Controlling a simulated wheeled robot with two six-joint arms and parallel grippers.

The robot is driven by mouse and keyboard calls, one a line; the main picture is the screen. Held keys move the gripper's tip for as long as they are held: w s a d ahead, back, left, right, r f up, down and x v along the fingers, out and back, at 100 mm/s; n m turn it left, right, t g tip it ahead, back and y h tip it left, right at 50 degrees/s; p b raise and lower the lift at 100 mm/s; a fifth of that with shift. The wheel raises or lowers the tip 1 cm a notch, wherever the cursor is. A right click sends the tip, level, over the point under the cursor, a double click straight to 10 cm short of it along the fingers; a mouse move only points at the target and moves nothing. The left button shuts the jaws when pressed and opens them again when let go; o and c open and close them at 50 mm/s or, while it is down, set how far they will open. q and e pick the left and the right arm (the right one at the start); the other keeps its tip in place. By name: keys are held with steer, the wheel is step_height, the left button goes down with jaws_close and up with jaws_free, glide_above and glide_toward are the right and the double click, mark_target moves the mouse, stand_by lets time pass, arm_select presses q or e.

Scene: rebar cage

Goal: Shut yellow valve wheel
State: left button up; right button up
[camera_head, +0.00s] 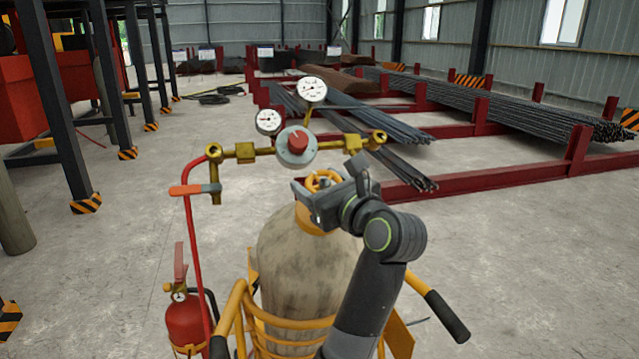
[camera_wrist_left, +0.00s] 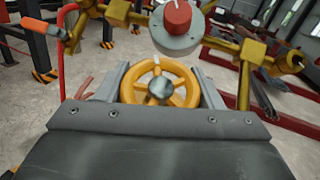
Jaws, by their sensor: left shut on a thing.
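The yellow valve wheel (camera_head: 322,179) sits on top of the beige gas cylinder (camera_head: 295,260), partly hidden by my left gripper (camera_head: 316,196). In the left wrist view the spoked wheel (camera_wrist_left: 158,68) with a grey hub stands between the two fingers of my left gripper (camera_wrist_left: 162,84). The fingers are shut on the wheel's sides. A brass regulator with a round grey body and red knob (camera_head: 298,141) is beyond and above the wheel, and it also shows in the left wrist view (camera_wrist_left: 178,18). My right gripper is not in view.
Two white dial gauges (camera_head: 313,89) top the regulator. Rebar racks (camera_head: 500,175) stand behind; floor at right is clear.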

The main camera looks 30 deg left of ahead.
arm_select(q)
steer(key=shift+m, duration=0.3)
steer(key=m+t+p, duration=0.1)
steer(key=m+t+h+p, duration=0.2)
steer(key=m+t, duration=0.1)
steer(key=shift+w+d+r, duration=0.1)
steer(key=shift+r, duration=0.15)
steer(key=shift+w+d+m+t+h+p, duration=0.1)
steer(key=shift+m+t+h+p, duration=0.95)
steer(key=shift+m, duration=0.15)
steer(key=shift+f+m+t+h+p, duration=0.15)
steer(key=shift+m+t+h+p, duration=0.2)
steer(key=shift+m+h, duration=0.15)
steer(key=shift+w, duration=0.1)
steer(key=o, duration=1)
steer(key=shift+f, duration=0.1)
steer(key=shift+c, duration=0.2)
steer(key=shift+d, duration=0.15)
